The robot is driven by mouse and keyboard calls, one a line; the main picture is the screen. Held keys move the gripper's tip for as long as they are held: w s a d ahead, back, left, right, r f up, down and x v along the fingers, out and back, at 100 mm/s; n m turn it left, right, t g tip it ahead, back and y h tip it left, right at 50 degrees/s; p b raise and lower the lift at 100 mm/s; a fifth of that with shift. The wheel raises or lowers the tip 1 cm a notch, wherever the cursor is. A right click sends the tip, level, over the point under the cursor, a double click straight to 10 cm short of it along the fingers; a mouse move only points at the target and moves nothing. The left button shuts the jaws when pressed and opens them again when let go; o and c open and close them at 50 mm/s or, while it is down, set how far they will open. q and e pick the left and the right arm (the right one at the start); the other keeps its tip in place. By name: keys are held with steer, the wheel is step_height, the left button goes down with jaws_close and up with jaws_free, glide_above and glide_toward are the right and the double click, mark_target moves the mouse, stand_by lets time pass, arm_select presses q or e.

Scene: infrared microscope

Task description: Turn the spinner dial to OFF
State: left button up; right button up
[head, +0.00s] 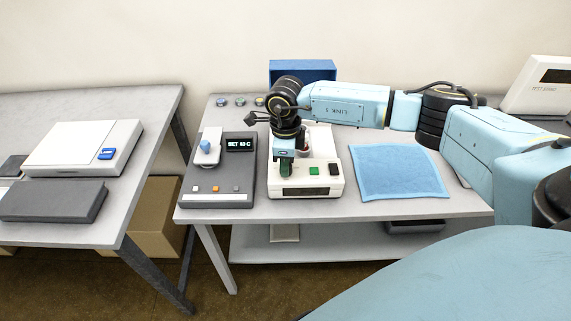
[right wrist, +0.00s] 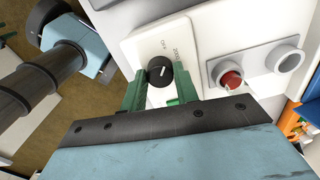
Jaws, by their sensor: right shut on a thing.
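The spinner (head: 328,172) is a cream box in the middle of the table, with a dark display and a green and a black button on its front. In the right wrist view its dial (right wrist: 160,71) is a small black knob with a white pointer line on a pale panel, with small printed labels beside it. My right gripper (head: 285,165) is over the left front of the spinner and hides the dial in the head view. In the right wrist view its green fingers (right wrist: 155,92) are shut on the dial, one at each side.
A grey heater unit (head: 238,172) reading "SET 40 C" stands close on the left, holding a blue-capped tube. A blue cloth (head: 398,172) lies on the right. A blue bin (head: 318,68) stands behind. A red cap or button (right wrist: 231,80) sits in a ring beside the dial.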

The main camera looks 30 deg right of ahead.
steer(key=shift+n, duration=0.6)
steer(key=shift+r, duration=0.1)
steer(key=o, duration=1)
step_height(320, 180, up, 13)
steer(key=shift+r, duration=0.15)
